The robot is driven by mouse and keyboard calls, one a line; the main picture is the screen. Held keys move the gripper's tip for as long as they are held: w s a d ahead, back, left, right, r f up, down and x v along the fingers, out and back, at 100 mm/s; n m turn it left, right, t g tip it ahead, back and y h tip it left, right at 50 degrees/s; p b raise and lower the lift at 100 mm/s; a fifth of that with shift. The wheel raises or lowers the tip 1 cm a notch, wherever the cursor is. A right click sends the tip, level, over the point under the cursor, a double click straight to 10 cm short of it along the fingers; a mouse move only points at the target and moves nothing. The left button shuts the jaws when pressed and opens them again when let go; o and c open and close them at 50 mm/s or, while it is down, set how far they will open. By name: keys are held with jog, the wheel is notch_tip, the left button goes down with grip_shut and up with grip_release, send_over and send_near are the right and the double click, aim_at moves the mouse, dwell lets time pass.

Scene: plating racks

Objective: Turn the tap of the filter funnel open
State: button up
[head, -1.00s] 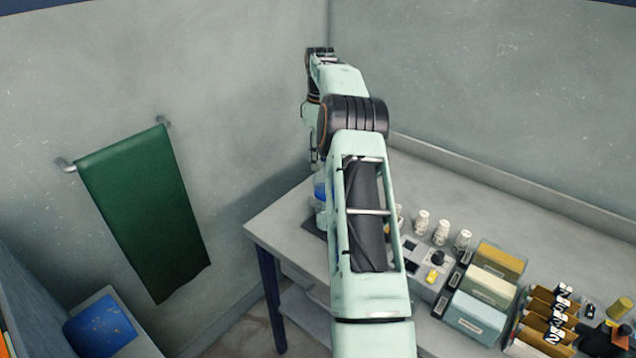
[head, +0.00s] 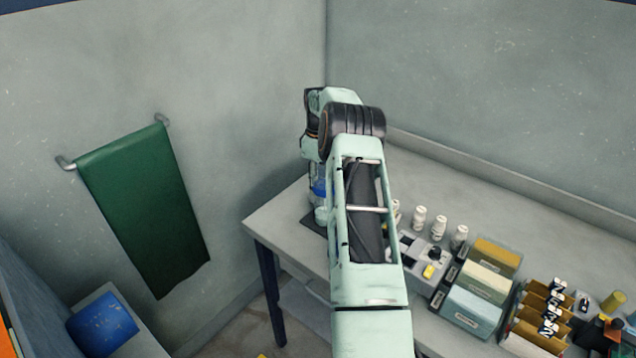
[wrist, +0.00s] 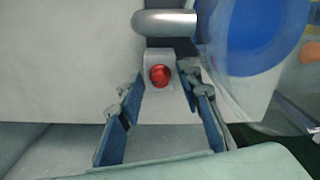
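The filter funnel (head: 319,190), clear with blue liquid or a blue part, stands at the table's left end in the head view, partly hidden by my arm. In the wrist view its blue round part (wrist: 262,35) fills the upper right. A grey tap block with a round red face (wrist: 160,75) is in the middle, just below a silver spout-like tube (wrist: 165,23). My gripper (wrist: 161,92) is open, with one blue-padded finger on each side of the tap. I cannot tell whether either finger touches it. In the head view my gripper is hidden behind my arm.
Several white bottles (head: 438,228), a grey tray of small parts (head: 425,262) and yellow, cream and blue boxes (head: 472,315) stand right of my arm on the table (head: 520,228). A green towel (head: 145,215) hangs on the left wall. The table's back strip is clear.

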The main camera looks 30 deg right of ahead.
jog(key=shift+c, duration=0.6)
grip_shut()
jog(key=shift+m, duration=0.3)
jog(key=m+b, duration=0.1)
jog(key=m, duration=0.4)
jog(key=shift+b, duration=0.3)
jog(key=m, duration=0.6)
jog(key=shift+m, duration=0.3)
jog(key=shift+o, duration=0.6)
grip_release()
